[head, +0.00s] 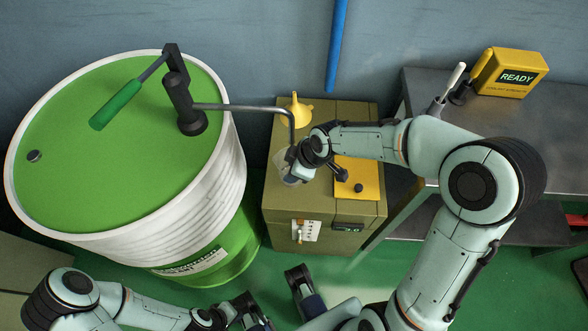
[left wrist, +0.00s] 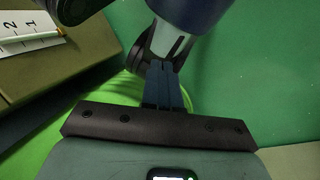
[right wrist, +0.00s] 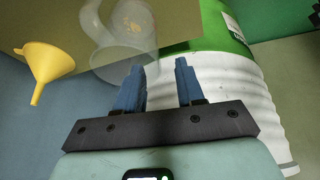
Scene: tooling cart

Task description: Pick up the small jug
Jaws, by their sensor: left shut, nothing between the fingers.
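The small jug (right wrist: 128,42) is clear and see-through, with a handle on its left side in the right wrist view. In the head view the jug (head: 284,170) stands on the olive cabinet under the end of the bent pipe, partly hidden by my right gripper (head: 294,174). In the right wrist view my right gripper (right wrist: 158,66) is open, its blue fingers just short of the jug; the left finger overlaps its lower edge in the picture. I cannot tell if they touch. My left gripper (left wrist: 162,68) is shut and empty, low in front of the cabinet.
A yellow funnel (right wrist: 48,66) is beside the jug on the cabinet (head: 341,111). The green and white drum (head: 120,120) with its pump and pipe (head: 245,108) stands at left. A grey bench (head: 425,90) at right holds a yellow READY box (head: 508,73).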

